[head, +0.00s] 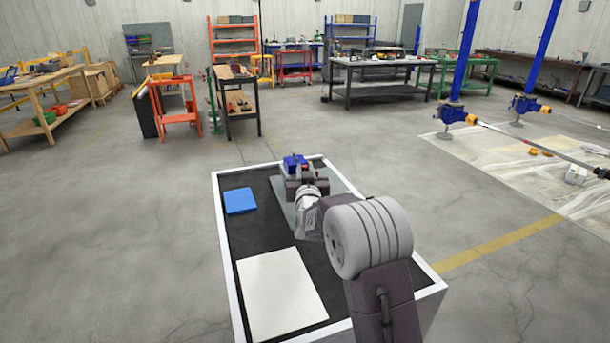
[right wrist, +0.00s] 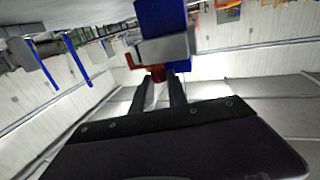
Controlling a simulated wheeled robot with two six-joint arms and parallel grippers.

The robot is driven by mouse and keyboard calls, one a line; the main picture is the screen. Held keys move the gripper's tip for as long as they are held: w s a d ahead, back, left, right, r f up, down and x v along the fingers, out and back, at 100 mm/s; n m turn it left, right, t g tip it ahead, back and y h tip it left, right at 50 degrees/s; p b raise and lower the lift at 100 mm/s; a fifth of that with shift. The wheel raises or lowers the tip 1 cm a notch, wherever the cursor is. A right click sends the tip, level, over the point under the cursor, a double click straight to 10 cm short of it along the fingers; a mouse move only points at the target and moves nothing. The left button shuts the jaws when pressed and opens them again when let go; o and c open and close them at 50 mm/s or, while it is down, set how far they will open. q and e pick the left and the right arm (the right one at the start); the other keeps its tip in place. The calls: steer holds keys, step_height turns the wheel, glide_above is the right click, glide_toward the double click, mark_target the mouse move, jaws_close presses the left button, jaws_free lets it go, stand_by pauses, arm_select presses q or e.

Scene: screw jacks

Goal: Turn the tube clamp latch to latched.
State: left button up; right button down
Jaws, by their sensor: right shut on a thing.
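The tube clamp (head: 294,161) shows as a blue body at the far end of the table, partly hidden behind my right gripper (head: 306,178). In the right wrist view the clamp has a blue upper part (right wrist: 160,17) and a grey block (right wrist: 165,49). A red latch (right wrist: 131,62) sits against the grey block. My right gripper's two dark fingers (right wrist: 161,88) are closed around the red latch's end, which shows between them. The latch's full shape and angle are partly hidden. My left gripper is not in view.
The dark-topped table (head: 238,233) has a white rim. A blue box (head: 240,201) and a white sheet or panel (head: 281,294) lie on its left and near parts. Benches and shelves stand well beyond, with open floor between.

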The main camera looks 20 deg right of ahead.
stand_by(0.3)
steer(key=c, duration=1.6)
jaws_free()
steer(key=v, duration=0.9)
steer(key=shift+s+d, duration=0.1)
